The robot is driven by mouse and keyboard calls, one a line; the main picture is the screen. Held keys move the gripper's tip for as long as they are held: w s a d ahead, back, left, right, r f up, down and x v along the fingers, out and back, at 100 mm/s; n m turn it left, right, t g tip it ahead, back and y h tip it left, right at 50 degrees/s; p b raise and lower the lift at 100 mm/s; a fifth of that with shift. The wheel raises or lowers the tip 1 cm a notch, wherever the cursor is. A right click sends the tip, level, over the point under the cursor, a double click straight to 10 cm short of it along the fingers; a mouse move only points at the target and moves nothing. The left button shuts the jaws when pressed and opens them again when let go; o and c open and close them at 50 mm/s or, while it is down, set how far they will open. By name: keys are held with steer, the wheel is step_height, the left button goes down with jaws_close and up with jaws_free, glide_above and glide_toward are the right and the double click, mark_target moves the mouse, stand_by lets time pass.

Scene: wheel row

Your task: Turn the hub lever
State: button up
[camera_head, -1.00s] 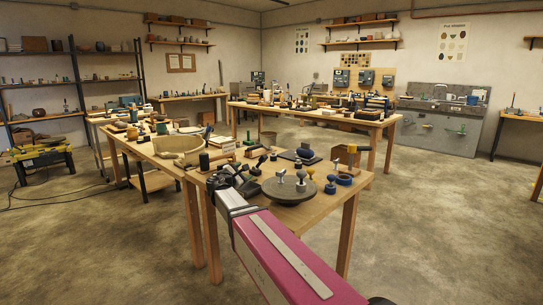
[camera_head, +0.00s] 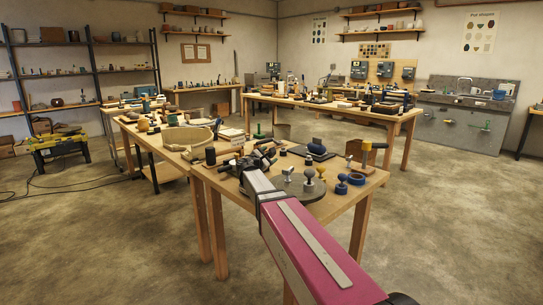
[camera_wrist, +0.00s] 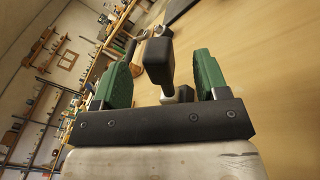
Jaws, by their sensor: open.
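A black-handled lever (camera_wrist: 158,62) on a short stem with a small pale-and-dark base stands above the wooden table in the wrist view. I take it to be the hub lever, though its mount is partly hidden. My gripper (camera_wrist: 164,66) has its two green fingers apart, one on each side of the black handle, with visible gaps. In the head view my gripper (camera_head: 256,162) is over the near table, and its dark body hides the lever there.
A large tan basin (camera_head: 187,138) stands on the left. The floor on the right is clear.

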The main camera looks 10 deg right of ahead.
steer(key=shift+x, duration=1.35)
jaws_close()
steer(key=shift+w+a+r+n, duration=0.4)
steer(key=shift+w+r+n, duration=0.15)
steer(key=shift+n, duration=0.35)
steer(key=w+n, duration=0.1)
steer(key=w+a+r+n+g, duration=0.1)
steer(key=n, duration=0.1)
steer(key=shift+w+a+y, duration=0.25)
steer(key=shift+a+y, duration=0.05)
steer(key=shift+w+a+f+n+g, duration=0.1)
steer(key=shift+w+a+n+g, duration=0.35)
steer(key=shift+w+n, duration=0.35)
steer(key=shift+w+a+n+g, duration=0.2)
steer(key=shift+w+a+n, duration=0.35)
steer(key=shift+n, duration=0.45)
steer(key=shift+w+a+f+n+g, duration=0.1)
steer(key=shift+w+a+n+g, duration=0.3)
steer(key=shift+w+n, duration=0.45)
